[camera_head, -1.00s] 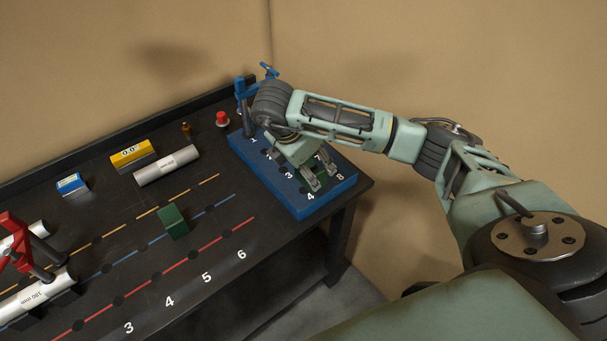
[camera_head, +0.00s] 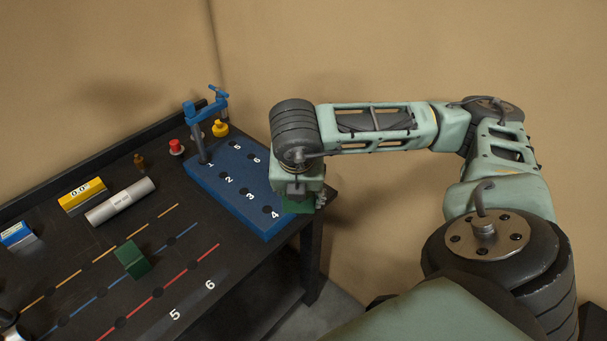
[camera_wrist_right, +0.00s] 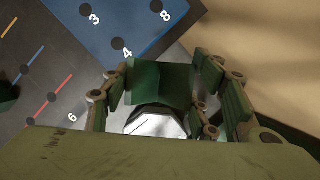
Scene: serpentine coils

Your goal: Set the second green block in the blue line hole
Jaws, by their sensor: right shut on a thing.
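My right gripper (camera_head: 304,198) is shut on a green block (camera_head: 298,206) and holds it off the right end of the blue numbered board (camera_head: 222,192). In the right wrist view the held green block (camera_wrist_right: 160,80) sits between the finger pads (camera_wrist_right: 170,85). Another green block (camera_head: 132,260) stands on the blue line (camera_head: 188,230) on the dark table. An open hole (camera_head: 170,241) in the blue line lies to its upper right.
A blue clamp (camera_head: 205,125) rises at the board's back corner, with a red button (camera_head: 176,147) and a yellow knob (camera_head: 220,128) nearby. A white cylinder (camera_head: 120,201) and a yellow gauge box (camera_head: 83,196) lie behind the lines. The board's visible holes look empty.

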